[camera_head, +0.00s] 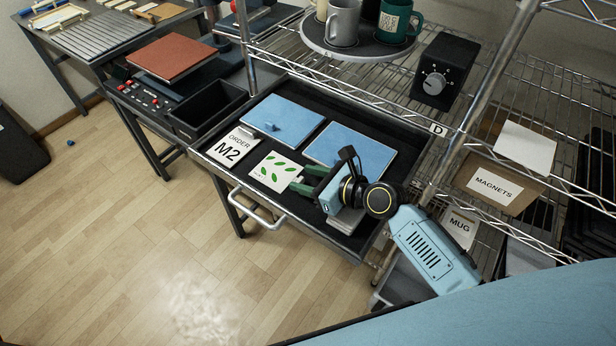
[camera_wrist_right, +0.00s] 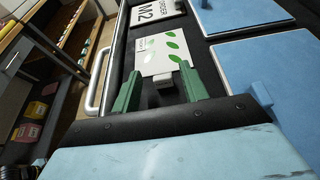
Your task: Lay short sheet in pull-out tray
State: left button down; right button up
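A white sheet with green leaves (camera_head: 275,172) lies flat in the black pull-out tray (camera_head: 232,181), beside the M2 order card (camera_head: 231,147). The leaf sheet also shows in the right wrist view (camera_wrist_right: 155,52), with a small grey tab (camera_wrist_right: 163,83) at its near edge. My right gripper (camera_head: 301,180) is at the sheet's right side. In the right wrist view its green fingers (camera_wrist_right: 158,92) stand apart on either side of the tab, with gaps visible. Whether the fingertips are level with the tab is hard to tell. My left gripper is not in view.
Two blue boards (camera_head: 284,118) (camera_head: 351,149) lie behind in the tray. A grey flat piece (camera_head: 346,221) is partly hidden under my right gripper. The tray has a front handle (camera_head: 256,212). A wire rack with mugs (camera_head: 343,22) and a dial box (camera_head: 445,70) stands above and right.

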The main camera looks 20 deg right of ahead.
jog(key=shift+s+f, duration=0.25)
jog(key=shift+f, duration=0.25)
jog(key=shift+r, duration=0.2)
jog(key=v, duration=0.4)
jog(key=r+p+v, duration=0.1)
jog(key=v, duration=0.3)
jog(key=p+v, duration=0.1)
jog(key=v, duration=0.3)
jog(key=shift+w+r, duration=0.15)
jog(key=shift+r, duration=0.15)
dwell(0.4)
